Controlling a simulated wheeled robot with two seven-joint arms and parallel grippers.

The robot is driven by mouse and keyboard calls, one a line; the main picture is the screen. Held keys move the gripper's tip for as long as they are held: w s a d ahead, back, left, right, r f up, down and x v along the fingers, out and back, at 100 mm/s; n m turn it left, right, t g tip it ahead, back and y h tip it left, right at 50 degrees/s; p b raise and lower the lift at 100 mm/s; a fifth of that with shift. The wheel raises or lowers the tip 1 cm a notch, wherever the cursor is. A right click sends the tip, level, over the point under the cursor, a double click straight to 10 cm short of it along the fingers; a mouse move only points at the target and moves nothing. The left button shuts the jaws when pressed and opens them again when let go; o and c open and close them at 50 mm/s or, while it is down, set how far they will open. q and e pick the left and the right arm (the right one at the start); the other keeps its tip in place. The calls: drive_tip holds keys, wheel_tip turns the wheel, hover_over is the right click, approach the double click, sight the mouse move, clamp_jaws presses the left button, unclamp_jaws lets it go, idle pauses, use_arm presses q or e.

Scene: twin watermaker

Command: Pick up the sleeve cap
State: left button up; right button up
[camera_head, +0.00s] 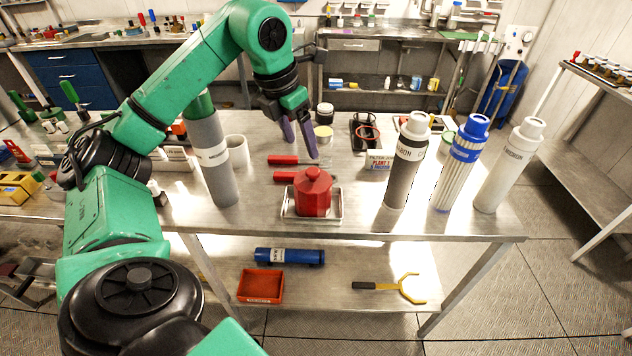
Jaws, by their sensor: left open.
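A red, many-sided cap with a small knob on top (313,191), which looks like the sleeve cap, sits in a shallow metal tray (338,211) near the front edge of the steel table. My left gripper (302,147) hangs above the table, fingers pointing down. It is open and empty, above and slightly behind the red cap, and apart from it. My right gripper is not in view.
A grey cylinder (213,165) stands left of the tray. Dark (405,165), blue-and-white (459,170) and white (506,170) cylinders stand to the right. Red-handled tools (285,160) lie behind the cap. A lower shelf holds a red bin (261,287).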

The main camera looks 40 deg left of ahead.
sight(312, 171)
use_arm(q)
drive_tip(key=x, duration=0.3)
drive_tip(key=shift+f, duration=0.1)
drive_tip(key=x, duration=0.3)
drive_tip(key=p+x, duration=0.1)
drive_tip(key=x, duration=0.1)
drive_tip(key=shift+w+f, duration=0.2)
drive_tip(key=shift+w, duration=0.15)
drive_tip(key=shift+f, duration=0.1)
drive_tip(key=c, duration=0.3)
clamp_jaws()
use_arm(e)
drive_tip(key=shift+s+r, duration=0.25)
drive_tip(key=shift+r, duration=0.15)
